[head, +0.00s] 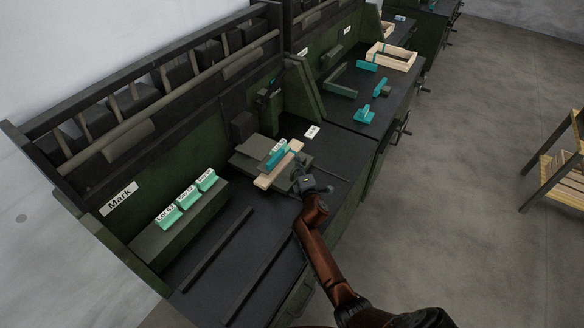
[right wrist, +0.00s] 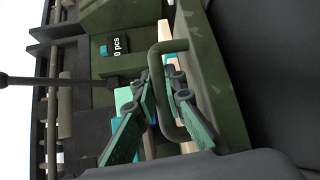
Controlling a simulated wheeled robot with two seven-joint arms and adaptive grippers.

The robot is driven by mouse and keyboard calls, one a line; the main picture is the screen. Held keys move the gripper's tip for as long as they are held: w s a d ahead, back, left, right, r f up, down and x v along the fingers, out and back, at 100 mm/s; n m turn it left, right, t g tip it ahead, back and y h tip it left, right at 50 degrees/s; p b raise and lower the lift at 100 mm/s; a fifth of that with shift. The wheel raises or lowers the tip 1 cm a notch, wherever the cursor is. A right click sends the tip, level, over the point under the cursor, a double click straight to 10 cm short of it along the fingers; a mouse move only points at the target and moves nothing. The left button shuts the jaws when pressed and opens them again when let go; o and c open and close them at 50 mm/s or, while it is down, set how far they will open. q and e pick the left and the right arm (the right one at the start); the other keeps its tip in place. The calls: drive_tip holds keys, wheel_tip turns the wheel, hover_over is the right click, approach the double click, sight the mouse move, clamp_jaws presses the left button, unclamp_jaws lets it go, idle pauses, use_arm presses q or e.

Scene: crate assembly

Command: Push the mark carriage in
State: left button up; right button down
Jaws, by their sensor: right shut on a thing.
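The mark carriage (head: 242,163) is a dark green-grey plate on the Mark bench, below a dark upright press unit (head: 268,100). A pale wooden board (head: 266,182) lies on it, with a teal labelled block (head: 277,157) against the board. My right gripper (head: 300,182) is at the carriage's near side. In the right wrist view, the green carriage handle (right wrist: 165,47) is a bent bar, and my right gripper (right wrist: 165,95) is shut on it. The carriage's green wall (right wrist: 218,100) shows behind the handle. My left gripper is not in view.
Three teal labelled blocks (head: 187,200) stand on a green ledge at the left. Two dark rails (head: 217,250) lie on the bench front. A neighbouring bench at the upper right holds teal pieces and a wooden crate (head: 391,55). Floor at the right is open, with a wooden rack (head: 560,165).

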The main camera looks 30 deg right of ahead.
drive_tip(key=shift+w+a+r, duration=0.15)
drive_tip(key=shift+a, duration=0.05)
drive_tip(key=c, duration=2.2)
unclamp_jaws()
drive_tip(key=shift+w, duration=0.2)
drive_tip(key=shift+o, duration=1.2)
drive_tip(key=shift+s, duration=0.5)
drive_tip(key=v, duration=1.1)
drive_tip(key=shift+s, duration=0.15)
